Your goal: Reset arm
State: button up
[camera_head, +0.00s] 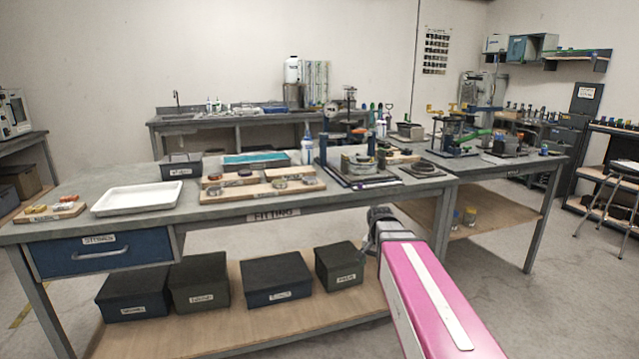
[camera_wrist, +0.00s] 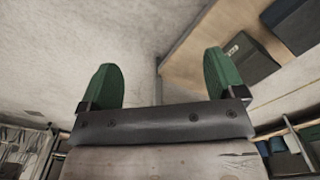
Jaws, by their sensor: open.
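My gripper (camera_wrist: 162,88) shows in the wrist view with its two green fingers spread apart and nothing between them. In the head view, my pink arm reaches up from the bottom right, ending low at the front edge of the workbench (camera_head: 225,215). The gripper fingers cannot be made out in the head view.
The bench carries a white tray (camera_head: 138,198), a blue-lined tray (camera_head: 256,160), wooden boards with rings (camera_head: 262,190) and a fixture (camera_head: 355,165). Dark boxes (camera_head: 277,279) stand on the lower shelf. A stool (camera_head: 612,190) is at right. Floor right of the arm is clear.

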jog(key=s+f+n, duration=0.6)
jog(key=s+f, duration=0.4)
jog(key=f, duration=0.2)
jog(key=shift+s, duration=0.3)
